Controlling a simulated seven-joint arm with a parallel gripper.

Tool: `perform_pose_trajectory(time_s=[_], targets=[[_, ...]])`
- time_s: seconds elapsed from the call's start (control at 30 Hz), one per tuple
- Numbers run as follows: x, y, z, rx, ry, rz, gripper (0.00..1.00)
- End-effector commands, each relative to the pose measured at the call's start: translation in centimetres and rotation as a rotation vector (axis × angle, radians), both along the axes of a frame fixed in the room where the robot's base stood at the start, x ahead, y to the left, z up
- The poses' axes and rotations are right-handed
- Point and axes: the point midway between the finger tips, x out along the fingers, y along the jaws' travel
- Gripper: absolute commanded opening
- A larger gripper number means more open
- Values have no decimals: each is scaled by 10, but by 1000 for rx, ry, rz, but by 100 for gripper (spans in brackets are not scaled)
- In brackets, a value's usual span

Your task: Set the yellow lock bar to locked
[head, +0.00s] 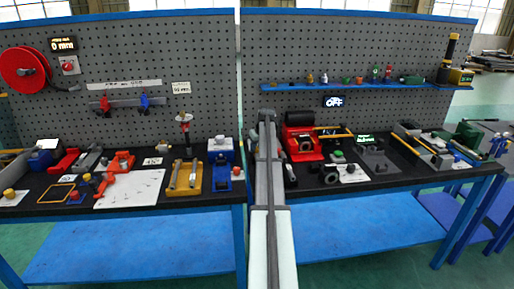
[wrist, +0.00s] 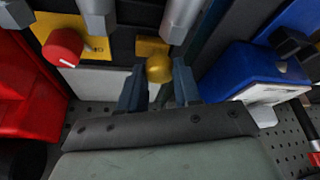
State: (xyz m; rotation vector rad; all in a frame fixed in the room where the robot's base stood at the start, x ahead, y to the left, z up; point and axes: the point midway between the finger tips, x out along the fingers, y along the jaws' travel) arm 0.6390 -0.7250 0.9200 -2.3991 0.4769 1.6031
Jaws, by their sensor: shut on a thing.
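In the wrist view my gripper (wrist: 158,88) has its two blue-grey fingers on either side of a yellow ball knob (wrist: 159,68) on a short pale stem, and is shut on it. A yellow block (wrist: 151,46) sits just beyond the knob. I cannot tell whether this knob belongs to the lock bar. In the head view my arm covers the gripper and the knob. A thin yellow bar (head: 335,136) shows by the red machine there, apart from my arm.
A red knob (wrist: 63,47) on a yellow plate and grey metal cylinders (wrist: 183,18) are close by. A red body (wrist: 28,95) and a blue box (wrist: 252,75) flank the gripper. The pegboard (head: 205,100) rises behind the crowded bench.

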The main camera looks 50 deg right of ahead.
Motion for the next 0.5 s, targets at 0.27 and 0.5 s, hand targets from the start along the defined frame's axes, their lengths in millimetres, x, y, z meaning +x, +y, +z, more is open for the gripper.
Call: perform_pose_trajectory(time_s=[0.27,0.5], targets=[[-5,-5,0,0,0,-2,0],[-27,-28,0,-1,0,-3,0]])
